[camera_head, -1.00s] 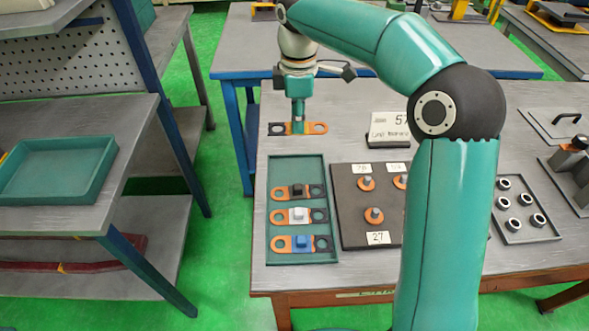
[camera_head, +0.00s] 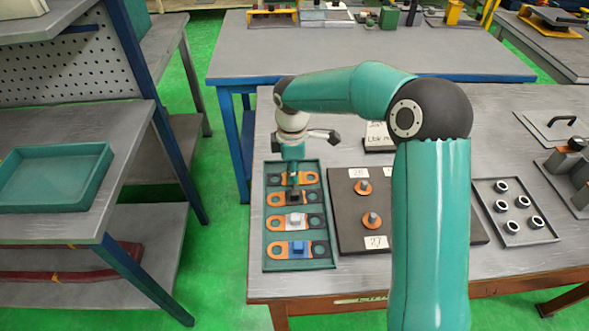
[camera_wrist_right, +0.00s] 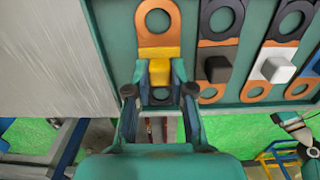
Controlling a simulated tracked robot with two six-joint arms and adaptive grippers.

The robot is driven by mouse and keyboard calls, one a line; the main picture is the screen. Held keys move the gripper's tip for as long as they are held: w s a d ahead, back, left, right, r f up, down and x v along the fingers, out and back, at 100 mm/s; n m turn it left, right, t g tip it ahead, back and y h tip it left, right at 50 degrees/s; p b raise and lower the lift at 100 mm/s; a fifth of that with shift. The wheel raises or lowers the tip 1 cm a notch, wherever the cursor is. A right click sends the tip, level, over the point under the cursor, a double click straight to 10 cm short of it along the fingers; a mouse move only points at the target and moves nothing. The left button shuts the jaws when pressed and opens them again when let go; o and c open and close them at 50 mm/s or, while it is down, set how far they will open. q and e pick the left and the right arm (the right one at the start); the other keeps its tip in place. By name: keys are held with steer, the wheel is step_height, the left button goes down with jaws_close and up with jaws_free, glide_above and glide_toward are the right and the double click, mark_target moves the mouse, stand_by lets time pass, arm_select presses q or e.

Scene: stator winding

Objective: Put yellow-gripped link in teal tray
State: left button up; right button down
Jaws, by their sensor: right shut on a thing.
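My right gripper (camera_head: 292,181) is shut on the yellow-gripped link at the far end of the teal tray (camera_head: 290,265). The wrist view shows the fingers (camera_wrist_right: 159,82) closed on the yellow grip (camera_wrist_right: 159,70) of the link, whose orange ring (camera_wrist_right: 143,38) points up the picture. The link lies across the tray, parallel to three other links with a black grip (camera_head: 292,197), a white grip (camera_head: 296,220) and a blue grip (camera_head: 299,247). I cannot tell whether it touches the tray floor. My left gripper is out of view.
A dark board (camera_head: 345,215) with orange pieces stands right of the tray, and a grey tray of several rings (camera_head: 515,241) farther right. Another teal tray (camera_head: 50,205), empty, sits on the left bench. My right arm hides part of the table.

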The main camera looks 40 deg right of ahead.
steer(key=shift+f, duration=0.1)
steer(key=c, duration=1)
jaws_free()
step_height(320, 180, up, 12)
steer(key=shift+r+p, duration=0.15)
steer(key=shift+p, duration=0.15)
